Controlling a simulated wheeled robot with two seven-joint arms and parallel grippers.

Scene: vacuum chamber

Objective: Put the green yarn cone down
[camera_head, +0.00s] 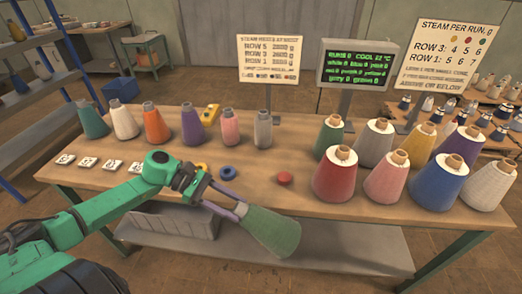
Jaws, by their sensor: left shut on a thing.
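My left gripper (238,211) reaches in from the left and is shut on the narrow end of a green yarn cone (272,234). The cone is tilted, its wide end pointing down and to the right. In the picture it overlaps the front edge of the wooden table (310,206) and the grey lower shelf; I cannot tell its exact height. Another green cone (329,138) stands at the back of the right group, and a teal-green cone (90,123) stands at the far left of the back row. My right gripper is not in view.
Several cones, including a red one (335,178) and a blue one (436,185), crowd the table's right side. A purple cone (192,128) stands in the back-left row. A red disc (284,178) and a blue ring (228,172) lie mid-table. White cards lie at left. Bare wood shows around the disc.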

